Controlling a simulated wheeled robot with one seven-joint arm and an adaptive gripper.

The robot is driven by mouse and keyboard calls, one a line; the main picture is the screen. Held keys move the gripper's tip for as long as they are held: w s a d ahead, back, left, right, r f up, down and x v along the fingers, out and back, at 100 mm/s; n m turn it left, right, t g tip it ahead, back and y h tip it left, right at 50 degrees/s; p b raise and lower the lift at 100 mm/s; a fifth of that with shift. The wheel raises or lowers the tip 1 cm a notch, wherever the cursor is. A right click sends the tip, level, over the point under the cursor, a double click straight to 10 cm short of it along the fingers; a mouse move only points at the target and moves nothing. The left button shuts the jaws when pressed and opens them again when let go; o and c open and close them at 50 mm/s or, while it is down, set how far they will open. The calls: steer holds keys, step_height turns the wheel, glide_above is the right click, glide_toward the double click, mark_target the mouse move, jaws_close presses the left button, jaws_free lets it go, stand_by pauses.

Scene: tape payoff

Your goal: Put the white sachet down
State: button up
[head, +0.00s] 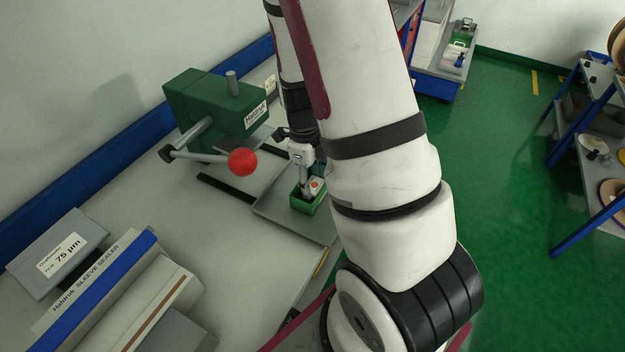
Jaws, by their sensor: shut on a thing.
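The white sachet (317,184) is small and pale with an orange-red mark. It shows at the mouth of a small green container (321,207) on a grey tray (272,218). My gripper (306,188) points down at the container and is shut on the sachet. The fingertips are small and partly hidden. I cannot tell whether the sachet touches the container's bottom or walls. My own arm covers the area just to the right.
A green press (212,108) with a red-knobbed lever (243,162) stands left of my gripper. A sleeve sealer (95,290) and a grey box (60,252) lie at the front left. The bench top between them is clear. Blue shelving (590,150) stands at the right.

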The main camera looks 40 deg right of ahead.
steer(key=shift+f, duration=0.2)
steer(key=shift+f, duration=0.1)
steer(key=o, duration=1.2)
